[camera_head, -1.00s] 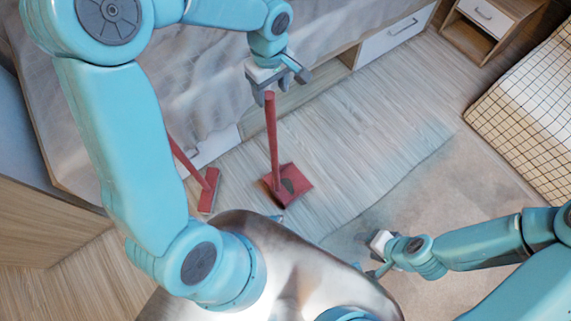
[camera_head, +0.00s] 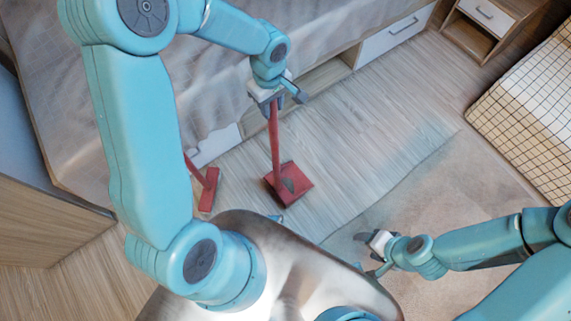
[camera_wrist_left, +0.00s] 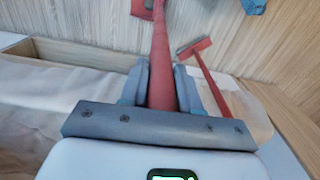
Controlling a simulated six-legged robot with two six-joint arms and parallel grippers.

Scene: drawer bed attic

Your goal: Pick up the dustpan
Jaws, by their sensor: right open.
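The red dustpan (camera_head: 300,180) stands on the wood floor with its long handle (camera_head: 274,140) upright. My left gripper (camera_head: 270,102) is at the top of that handle, its fingers close on both sides. In the left wrist view the handle (camera_wrist_left: 161,75) runs between the two fingers of my left gripper (camera_wrist_left: 162,80), which look closed against it. The pan (camera_wrist_left: 142,8) is cut by the top edge there. My right gripper (camera_head: 374,256) is open and empty at the lower right, far from the dustpan.
A red brush (camera_head: 209,190) with a long handle stands left of the dustpan, close to the bed (camera_head: 70,110). An open drawer bay (camera_head: 318,84) lies behind my left gripper. A nightstand (camera_head: 480,28) and checked bedding (camera_head: 530,115) are at the right. The middle floor is free.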

